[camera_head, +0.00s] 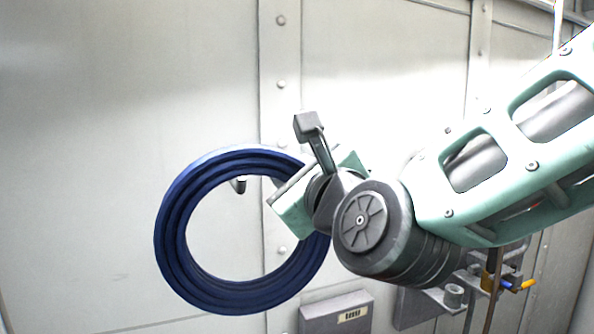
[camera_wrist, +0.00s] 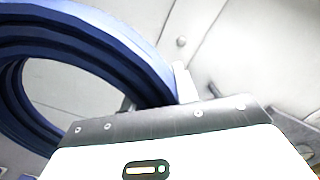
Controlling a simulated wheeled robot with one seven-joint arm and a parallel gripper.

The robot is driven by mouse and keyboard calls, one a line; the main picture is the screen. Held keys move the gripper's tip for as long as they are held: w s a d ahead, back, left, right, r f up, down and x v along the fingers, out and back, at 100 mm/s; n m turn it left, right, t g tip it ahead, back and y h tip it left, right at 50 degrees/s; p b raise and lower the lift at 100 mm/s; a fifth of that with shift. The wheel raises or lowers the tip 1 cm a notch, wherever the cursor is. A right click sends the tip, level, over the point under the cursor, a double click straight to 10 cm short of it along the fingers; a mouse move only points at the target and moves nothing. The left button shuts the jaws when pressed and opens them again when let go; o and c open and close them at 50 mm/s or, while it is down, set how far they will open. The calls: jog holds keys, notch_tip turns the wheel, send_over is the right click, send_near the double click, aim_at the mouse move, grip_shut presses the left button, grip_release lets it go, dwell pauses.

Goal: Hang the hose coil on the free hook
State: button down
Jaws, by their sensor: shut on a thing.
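The dark blue hose coil (camera_head: 170,235) is a thick ridged ring, held upright and facing the camera in front of the pale wall. My gripper (camera_head: 284,190) is shut on its right side; the fingertips are mostly hidden. In the wrist view the coil (camera_wrist: 95,55) fills the upper left, and my gripper (camera_wrist: 155,95) meets its rim. A hook (camera_head: 239,185) shows through the coil's opening, just below the upper inner edge. I cannot tell whether the coil touches or rests on it.
A grey box (camera_head: 337,315) with a label is low on the wall, below and right of the coil. A bracket (camera_head: 452,297) with blue and orange-tipped items is under my arm. A small dark peg (camera_wrist: 214,89) shows in the wrist view. The wall left of the coil is bare.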

jog(key=w+a+f, duration=0.2)
jog(key=w+f, duration=0.1)
jog(key=w, duration=0.7)
jog(key=shift+a, duration=0.4)
dwell(1.0)
jog(key=shift+f+b, duration=0.2)
jog(key=shift+b, duration=0.15)
dwell(0.6)
jog(key=c, duration=1)
grip_release()
jog(key=shift+f, duration=0.1)
